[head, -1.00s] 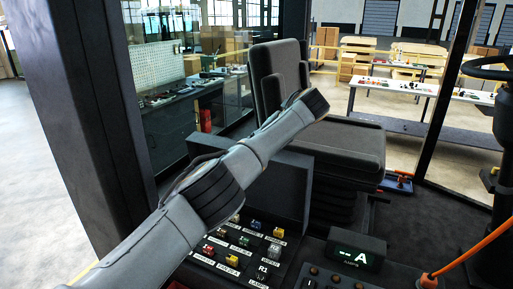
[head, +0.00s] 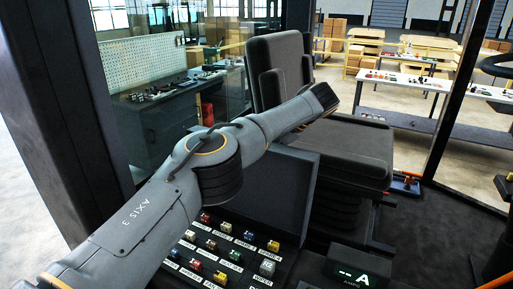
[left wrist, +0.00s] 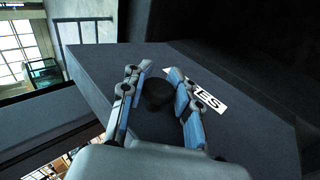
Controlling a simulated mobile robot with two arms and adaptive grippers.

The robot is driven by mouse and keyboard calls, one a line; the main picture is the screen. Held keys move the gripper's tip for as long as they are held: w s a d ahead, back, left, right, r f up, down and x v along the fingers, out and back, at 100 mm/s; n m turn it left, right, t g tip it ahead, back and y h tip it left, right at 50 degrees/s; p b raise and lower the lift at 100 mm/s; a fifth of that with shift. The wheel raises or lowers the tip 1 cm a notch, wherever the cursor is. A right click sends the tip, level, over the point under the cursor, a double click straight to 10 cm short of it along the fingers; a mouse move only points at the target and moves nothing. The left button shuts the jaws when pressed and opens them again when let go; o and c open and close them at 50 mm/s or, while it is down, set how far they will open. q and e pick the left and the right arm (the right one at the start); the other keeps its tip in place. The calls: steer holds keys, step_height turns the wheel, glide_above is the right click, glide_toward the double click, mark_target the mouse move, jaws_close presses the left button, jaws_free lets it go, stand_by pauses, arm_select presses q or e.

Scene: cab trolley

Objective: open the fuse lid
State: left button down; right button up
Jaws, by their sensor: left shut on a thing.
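The fuse lid (head: 285,187) is a dark grey panel that stands raised behind the fuse box (head: 228,251), and rows of coloured fuses show in front of it. In the left wrist view the lid (left wrist: 100,62) fills the middle, with a white label (left wrist: 208,99) ending in "ES". My left gripper (left wrist: 159,70) is shut on the round black knob (left wrist: 157,96) on the lid, one finger on each side. In the head view my left arm reaches across the lid; its fingers are hidden. My right gripper is not in view.
A dark seat (head: 345,150) stands close behind the lid. A display box (head: 346,266) showing a green "A" is at the right of the fuse box. A dark cab post (head: 70,110) is at the left. Dark floor (head: 430,225) is open at the right.

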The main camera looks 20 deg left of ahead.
arm_select(q)
steer(key=shift+w+r, duration=0.1)
steer(key=shift+r, duration=0.2)
steer(key=c, duration=1)
jaws_free()
steer(key=shift+d, duration=0.1)
steer(key=shift+s+d, duration=0.15)
steer(key=shift+s, duration=0.05)
steer(key=shift+w+f, duration=0.1)
steer(key=shift+f, duration=0.1)
